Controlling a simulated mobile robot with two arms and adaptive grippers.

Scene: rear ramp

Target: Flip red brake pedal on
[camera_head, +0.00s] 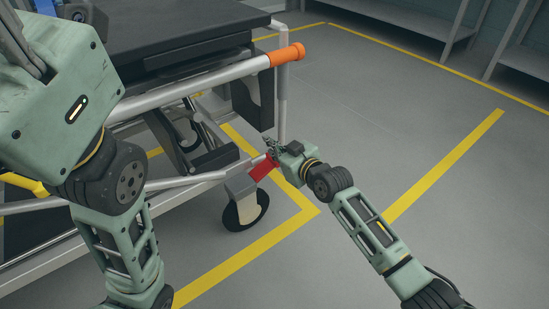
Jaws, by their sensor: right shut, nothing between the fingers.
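The red brake pedal (263,168) sits above a caster wheel at the near corner of the cart. My right gripper (272,149) is shut and empty, right at the top edge of the pedal. Its fingers overlap the pedal in the picture, and I cannot tell whether they touch it. The gripper and wrist hide part of the pedal's right side, and its exact tilt is hard to see. My left arm fills the left side; its gripper cannot be made out.
The cart (190,35) has a dark top and a silver push bar with an orange end (287,54). Its caster wheel (246,211) stands on the grey floor. Yellow floor lines (445,165) run around it. Grey shelving (425,20) stands at the back right. Floor to the right is clear.

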